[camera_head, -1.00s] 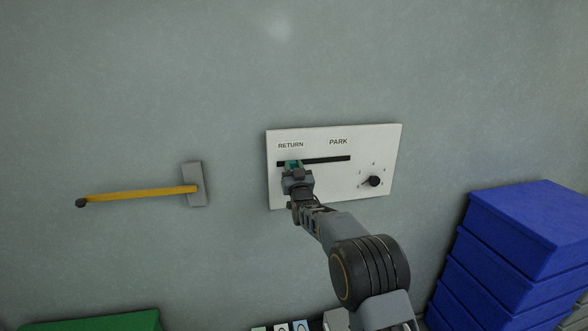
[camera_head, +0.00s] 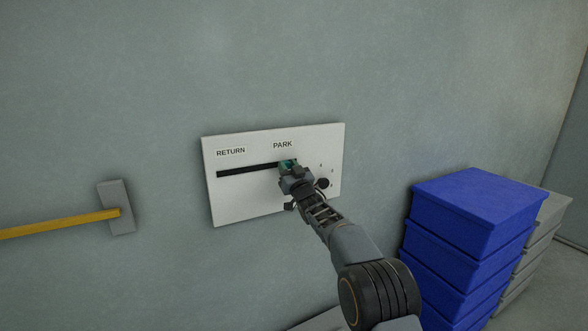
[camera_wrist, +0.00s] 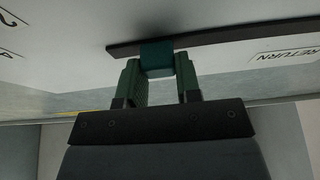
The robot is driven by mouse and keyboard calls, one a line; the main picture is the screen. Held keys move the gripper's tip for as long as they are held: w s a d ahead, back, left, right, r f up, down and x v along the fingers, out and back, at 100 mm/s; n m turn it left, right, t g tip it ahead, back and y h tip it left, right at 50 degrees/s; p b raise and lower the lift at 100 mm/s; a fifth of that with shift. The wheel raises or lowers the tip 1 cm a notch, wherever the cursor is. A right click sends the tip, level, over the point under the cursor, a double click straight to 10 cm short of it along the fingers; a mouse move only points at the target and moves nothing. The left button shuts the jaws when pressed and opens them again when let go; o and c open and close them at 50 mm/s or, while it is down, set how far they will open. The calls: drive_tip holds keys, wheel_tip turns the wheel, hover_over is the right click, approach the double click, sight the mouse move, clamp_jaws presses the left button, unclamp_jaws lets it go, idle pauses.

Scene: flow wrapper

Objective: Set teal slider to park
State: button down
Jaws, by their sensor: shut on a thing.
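The teal slider (camera_head: 287,163) sits at the right end of the black slot (camera_head: 245,170) on the white panel (camera_head: 240,205), below the PARK label (camera_head: 283,145). The RETURN label (camera_head: 231,152) is above the slot's left end. My gripper (camera_head: 289,168) is at the slider and partly covers it. In the wrist view the teal slider (camera_wrist: 157,58) is between the two green fingers of my gripper (camera_wrist: 158,72), which are shut on it. The slot (camera_wrist: 230,38) runs off to the right there.
A black knob (camera_head: 322,184) is on the panel just right of my gripper. A stack of blue bins (camera_head: 470,215) stands at the right, with grey bins (camera_head: 545,225) behind. A yellow-handled tool (camera_head: 60,225) is on the wall at left.

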drive_tip(key=shift+d, duration=0.15)
drive_tip(key=c, duration=0.8)
unclamp_jaws()
drive_tip(key=shift+w, duration=0.15)
drive_tip(key=b+v, duration=0.5)
drive_tip(key=v, duration=0.9)
